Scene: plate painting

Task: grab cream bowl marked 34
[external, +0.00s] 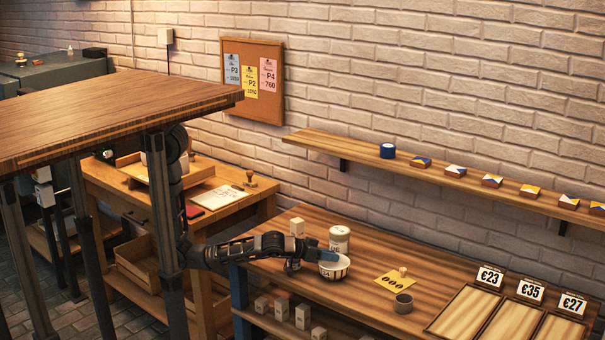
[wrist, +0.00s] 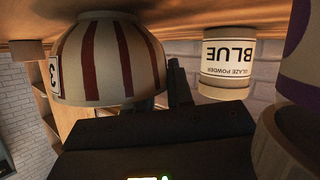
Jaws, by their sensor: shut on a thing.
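The cream bowl (external: 335,271) stands near the left part of the workbench, at the end of my arm. In the wrist view, which is upside down, the cream bowl (wrist: 108,62) has dark red vertical stripes and a white label with a "3"; the rest of the label is cut off by the angle. My gripper (external: 324,256) reaches it from the left and is shut on its rim. In the wrist view my gripper (wrist: 168,98) touches the bowl's side; one finger is mostly hidden.
A glaze powder jar labelled BLUE (wrist: 228,68) stands close behind the bowl; the jar (external: 340,238) also shows in the external view. A yellow card (external: 390,282), a small grey cup (external: 403,303) and priced trays (external: 470,314) lie to the right. A wall shelf (external: 455,186) runs above.

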